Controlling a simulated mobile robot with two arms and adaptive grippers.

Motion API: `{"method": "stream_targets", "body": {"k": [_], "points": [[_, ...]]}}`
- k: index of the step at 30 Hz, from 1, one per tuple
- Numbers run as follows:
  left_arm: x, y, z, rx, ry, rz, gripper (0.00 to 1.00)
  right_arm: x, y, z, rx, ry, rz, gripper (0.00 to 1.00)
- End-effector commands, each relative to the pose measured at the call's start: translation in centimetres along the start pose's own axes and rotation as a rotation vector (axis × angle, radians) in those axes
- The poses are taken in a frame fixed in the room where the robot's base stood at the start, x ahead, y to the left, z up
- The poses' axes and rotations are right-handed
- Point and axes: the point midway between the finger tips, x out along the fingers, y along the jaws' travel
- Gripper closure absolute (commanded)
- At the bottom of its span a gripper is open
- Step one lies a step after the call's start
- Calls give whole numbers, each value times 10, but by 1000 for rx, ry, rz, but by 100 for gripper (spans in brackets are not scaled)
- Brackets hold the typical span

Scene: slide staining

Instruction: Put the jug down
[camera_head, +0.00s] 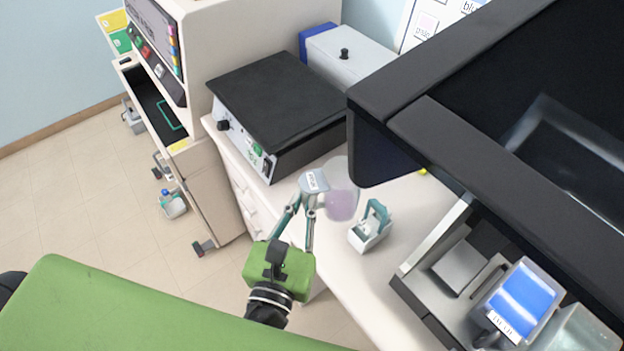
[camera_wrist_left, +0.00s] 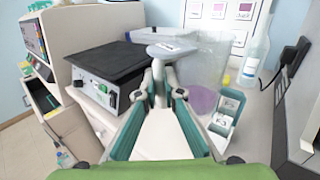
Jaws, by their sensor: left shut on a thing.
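The jug (camera_head: 342,203) is clear, with purple liquid at its bottom, and stands about upright over the pale counter (camera_head: 345,270). It also shows in the left wrist view (camera_wrist_left: 203,72). My left gripper (camera_head: 310,200) is shut on the jug's pale grey, labelled handle, to the left of its body; its fingers also show in the left wrist view (camera_wrist_left: 165,88). I cannot tell whether the jug's base touches the counter. My right gripper is in neither view.
A black-topped box with knobs (camera_head: 280,100) stands behind and left of the jug. A small white and teal holder (camera_head: 370,228) is close on its right. A device with a blue screen (camera_head: 525,298) is at the right. A dark overhang (camera_head: 440,120) covers the back right.

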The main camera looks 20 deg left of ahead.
Motion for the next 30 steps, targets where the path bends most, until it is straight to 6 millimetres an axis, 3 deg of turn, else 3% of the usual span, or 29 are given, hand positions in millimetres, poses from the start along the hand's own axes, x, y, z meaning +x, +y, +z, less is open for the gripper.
{"method": "stream_targets", "body": {"k": [3, 8, 12, 21, 30], "points": [[29, 13, -7, 4, -4, 2, 100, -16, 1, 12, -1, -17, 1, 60], [66, 28, -27, 2, -4, 2, 100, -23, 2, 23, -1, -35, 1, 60], [86, 37, -62, 1, -2, 0, 100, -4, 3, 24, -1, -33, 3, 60], [105, 46, -85, 0, -2, 0, 100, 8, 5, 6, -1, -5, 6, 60], [110, 48, -121, 1, 0, -1, 100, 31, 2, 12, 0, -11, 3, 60]]}}
